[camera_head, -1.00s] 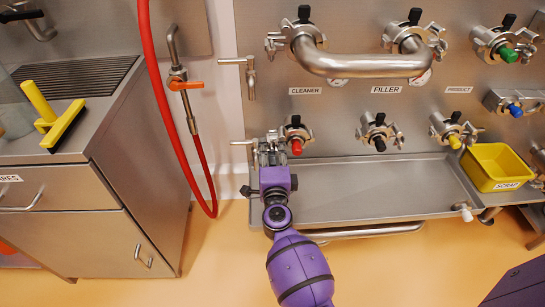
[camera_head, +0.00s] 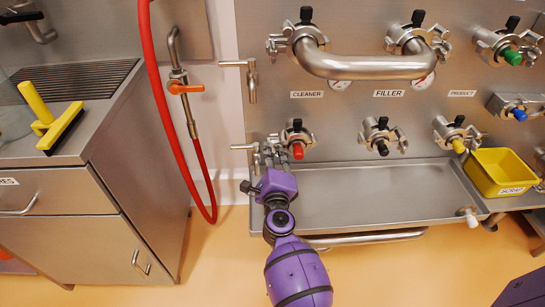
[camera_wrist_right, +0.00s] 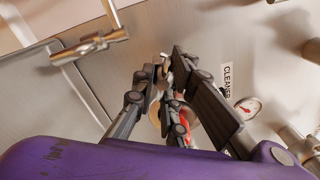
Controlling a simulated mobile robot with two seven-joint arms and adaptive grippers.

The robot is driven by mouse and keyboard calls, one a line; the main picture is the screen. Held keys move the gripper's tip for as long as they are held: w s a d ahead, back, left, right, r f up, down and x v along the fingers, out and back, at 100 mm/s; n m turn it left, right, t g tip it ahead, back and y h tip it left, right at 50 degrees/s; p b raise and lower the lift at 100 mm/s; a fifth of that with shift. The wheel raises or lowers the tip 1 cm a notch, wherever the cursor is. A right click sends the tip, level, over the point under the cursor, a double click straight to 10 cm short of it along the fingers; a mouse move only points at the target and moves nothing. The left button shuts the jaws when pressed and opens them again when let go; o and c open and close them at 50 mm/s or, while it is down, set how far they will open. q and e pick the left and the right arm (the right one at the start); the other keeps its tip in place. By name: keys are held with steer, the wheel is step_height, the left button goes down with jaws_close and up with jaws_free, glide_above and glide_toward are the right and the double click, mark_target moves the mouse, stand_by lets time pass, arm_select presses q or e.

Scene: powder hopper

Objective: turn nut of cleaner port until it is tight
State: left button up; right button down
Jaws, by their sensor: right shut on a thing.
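The cleaner port (camera_head: 297,134) is a round clamped fitting with a black knob on top and a red cap, below the "CLEANER" label on the steel panel. My right gripper (camera_head: 271,154) is at the left side of this port, where the clamp's nut sits. In the right wrist view the two dark fingers (camera_wrist_right: 164,72) close around a small metal piece at their tips, which appears to be the nut. The fingers hide most of the nut, and the red cap (camera_wrist_right: 184,121) shows partly behind them. My left gripper is not in view.
Black-capped (camera_head: 381,135) and yellow-capped (camera_head: 457,134) ports are to the right. A curved steel pipe (camera_head: 365,67) spans above. A steel tray (camera_head: 390,200) lies below, with a yellow scrap bin (camera_head: 500,178) at its right. A tap (camera_head: 250,78) and red hose (camera_head: 165,105) are left.

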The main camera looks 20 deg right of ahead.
steer(key=shift+r+m, duration=0.25)
steer(key=shift+m, duration=0.55)
steer(key=shift+w+d+r+m, duration=0.1)
steer(key=shift+d+r+m, duration=0.05)
steer(key=shift+m, duration=0.15)
steer(key=m+b, duration=0.1)
steer(key=m, duration=0.6)
steer(key=shift+m+b, duration=0.35)
steer(key=shift+m, duration=0.05)
steer(key=shift+d, duration=0.1)
steer(key=m, duration=0.2)
steer(key=shift+m, duration=0.3)
steer(key=c, duration=1.9)
jaws_free()
steer(key=shift+o, duration=0.2)
